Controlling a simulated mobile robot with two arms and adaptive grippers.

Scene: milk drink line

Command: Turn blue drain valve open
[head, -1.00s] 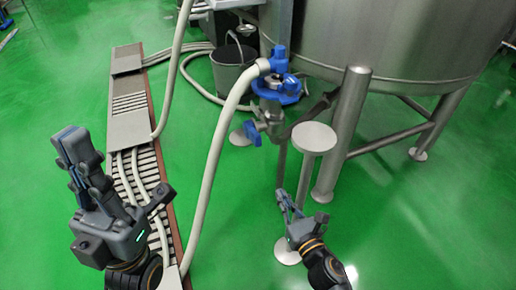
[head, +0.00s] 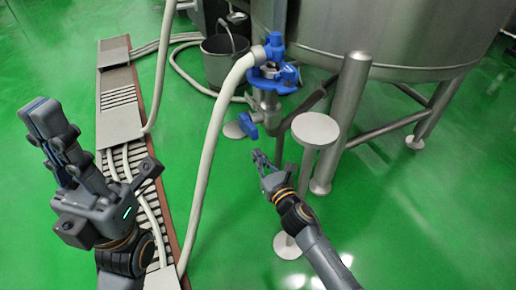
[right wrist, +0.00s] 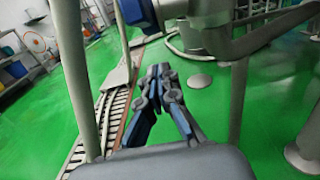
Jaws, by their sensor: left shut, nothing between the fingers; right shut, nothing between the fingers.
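The drain valve (head: 268,100) hangs on the hose fitting beside the steel tank. It has a blue clamp (head: 272,75) at the top and a small blue handle (head: 247,125) lower on its left side. My right gripper (head: 260,160) is shut and empty just below the blue handle, apart from it in the head view. In the right wrist view its closed fingers (right wrist: 158,75) point up, with a blue part (right wrist: 138,12) close by at the top edge. My left gripper (head: 42,115) is shut and empty at the far left, away from the valve.
A round-topped post (head: 315,130) and the tank leg (head: 347,115) stand close to the right of my right gripper. A beige hose (head: 212,140) runs down left of the valve. A dark bucket (head: 224,65) stands behind. Green floor lies open between.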

